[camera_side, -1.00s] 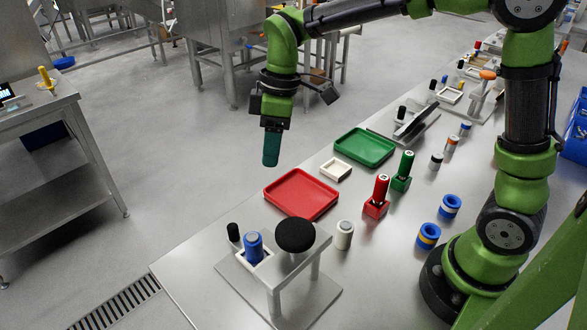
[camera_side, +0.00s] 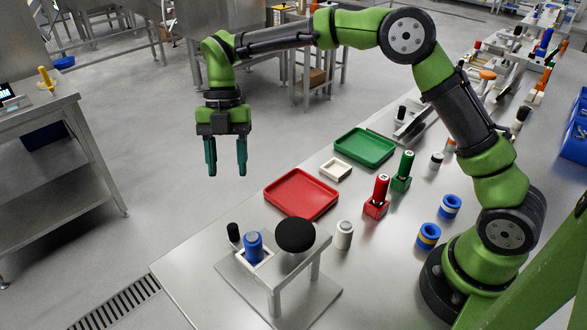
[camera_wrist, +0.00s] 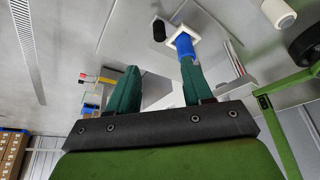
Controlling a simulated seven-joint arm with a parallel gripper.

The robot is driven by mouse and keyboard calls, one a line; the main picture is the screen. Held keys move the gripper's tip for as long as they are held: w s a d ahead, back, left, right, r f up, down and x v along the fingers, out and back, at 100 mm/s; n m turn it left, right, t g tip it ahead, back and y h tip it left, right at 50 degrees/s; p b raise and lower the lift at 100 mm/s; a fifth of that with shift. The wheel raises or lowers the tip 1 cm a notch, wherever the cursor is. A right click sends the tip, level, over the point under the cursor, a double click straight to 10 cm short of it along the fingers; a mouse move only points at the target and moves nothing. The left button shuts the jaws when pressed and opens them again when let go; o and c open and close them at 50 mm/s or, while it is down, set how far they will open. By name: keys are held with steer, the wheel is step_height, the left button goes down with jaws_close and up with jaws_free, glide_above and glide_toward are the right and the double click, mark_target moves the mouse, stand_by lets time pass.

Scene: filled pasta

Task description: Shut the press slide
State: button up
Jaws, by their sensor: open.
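The press (camera_side: 272,270) stands at the front left of the table, with a round black knob (camera_side: 295,234) on top of its grey frame. Its slide, a white square holder (camera_side: 267,258) with a black upright handle (camera_side: 233,233), sits out to the left of the frame. The wrist view also shows the handle (camera_wrist: 159,31) and the blue cylinder (camera_wrist: 185,46), partly behind a finger. My gripper (camera_side: 226,172) is open and empty, pointing down, high and beyond the press, apart from everything.
A red tray (camera_side: 301,194), a green tray (camera_side: 364,147) and a small white tray (camera_side: 335,169) lie behind the press. A white cylinder (camera_side: 344,235) stands close to its right. Red (camera_side: 376,207) and green (camera_side: 401,178) holders stand further right. The air around the handle is clear.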

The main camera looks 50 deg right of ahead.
mark_target(232, 226)
steer(key=x, duration=1.4)
jaws_close()
